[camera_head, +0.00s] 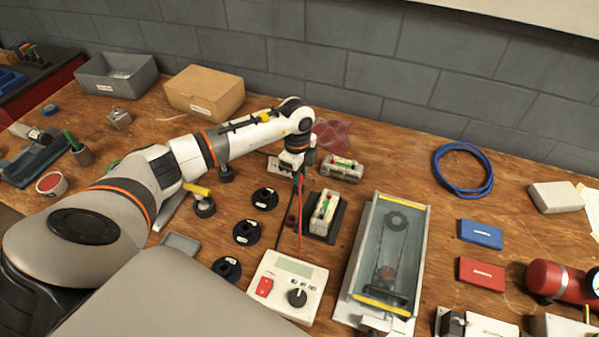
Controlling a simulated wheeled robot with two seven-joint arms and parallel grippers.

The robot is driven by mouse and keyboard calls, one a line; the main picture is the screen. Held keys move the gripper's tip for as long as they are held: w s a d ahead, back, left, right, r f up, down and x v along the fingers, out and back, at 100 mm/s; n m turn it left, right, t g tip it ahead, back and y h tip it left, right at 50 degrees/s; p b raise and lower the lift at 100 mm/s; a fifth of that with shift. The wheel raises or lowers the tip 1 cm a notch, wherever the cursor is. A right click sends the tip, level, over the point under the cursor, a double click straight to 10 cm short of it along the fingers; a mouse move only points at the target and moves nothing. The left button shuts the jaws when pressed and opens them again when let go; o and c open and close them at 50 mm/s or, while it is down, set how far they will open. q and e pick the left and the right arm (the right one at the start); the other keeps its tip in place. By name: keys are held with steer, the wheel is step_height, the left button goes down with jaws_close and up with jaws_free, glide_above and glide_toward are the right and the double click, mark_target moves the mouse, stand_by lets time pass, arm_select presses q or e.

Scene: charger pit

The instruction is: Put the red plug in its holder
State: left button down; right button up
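My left gripper (298,172) points down over the bench, just behind and left of the battery dock. A small red piece, the red plug (297,179), shows at its fingertips; the gripper appears shut on it. A red cable (300,225) hangs from there to the white charger box (287,285), which has a red switch and a black knob. A battery pack (324,208) sits in the black dock (337,220). A small dark red piece (291,221) stands left of the dock; I cannot tell whether it is the holder. My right gripper is out of view.
Several round black pieces (247,232) stand left of the cables. A second pack (342,168) lies behind the dock. A glass-topped case (388,250) stands to the right. A blue cable coil (463,170) and blue (481,234) and red (481,273) boxes lie further right.

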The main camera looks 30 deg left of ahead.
arm_select(q)
steer(key=shift+f+b, duration=0.45)
steer(key=shift+f, duration=0.25)
steer(key=c, duration=1.2)
jaws_free()
step_height(320, 180, up, 12)
steer(key=shift+a+b, duration=0.3)
